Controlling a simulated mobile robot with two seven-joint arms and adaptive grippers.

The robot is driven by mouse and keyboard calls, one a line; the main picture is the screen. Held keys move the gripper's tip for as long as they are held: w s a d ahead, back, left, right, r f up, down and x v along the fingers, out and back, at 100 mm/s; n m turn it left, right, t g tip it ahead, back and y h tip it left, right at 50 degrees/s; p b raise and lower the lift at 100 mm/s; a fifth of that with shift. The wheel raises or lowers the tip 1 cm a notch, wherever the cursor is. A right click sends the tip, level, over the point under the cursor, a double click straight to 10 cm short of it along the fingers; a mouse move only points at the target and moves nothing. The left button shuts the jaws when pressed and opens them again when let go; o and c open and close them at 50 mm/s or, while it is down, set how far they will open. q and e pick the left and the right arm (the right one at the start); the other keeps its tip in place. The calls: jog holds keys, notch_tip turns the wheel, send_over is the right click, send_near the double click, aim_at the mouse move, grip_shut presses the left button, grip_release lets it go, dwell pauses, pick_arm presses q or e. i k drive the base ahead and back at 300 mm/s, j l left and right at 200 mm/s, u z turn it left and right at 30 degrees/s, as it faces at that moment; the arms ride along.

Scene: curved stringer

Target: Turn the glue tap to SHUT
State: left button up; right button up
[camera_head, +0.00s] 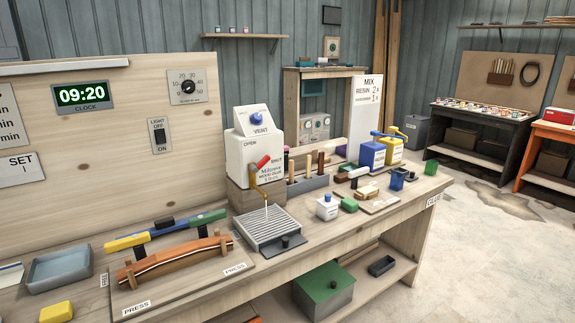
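The glue tap (256,186) is a brass fitting on the front of a white glue container (243,152) marked VENT, with a blue knob on top. Its red handle (263,161) slants up and to the right, between the word OPEN on the left and a small label on the right that is too small to read surely. A thin white streak (267,212) hangs below the spout, over a grey slatted drip tray (262,232). Neither of my grippers shows in the head view.
A curved wooden strip in a clamp form (175,258) lies left of the drip tray, with a blue tray (60,268) beyond. Tools in a grey rack (308,184), a white bottle (327,207) and blue and yellow pump cans (371,154) stand to the right.

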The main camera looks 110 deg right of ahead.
aim_at(255, 168)
jog(key=z, duration=3.55)
jog(key=i+l, duration=0.2)
jog(key=l, duration=0.2)
jog(key=i+l+z, duration=0.15)
jog(key=l, duration=0.2)
jog(key=i+l, duration=0.3)
jog(key=l+z, duration=0.05)
jog(key=l, duration=0.05)
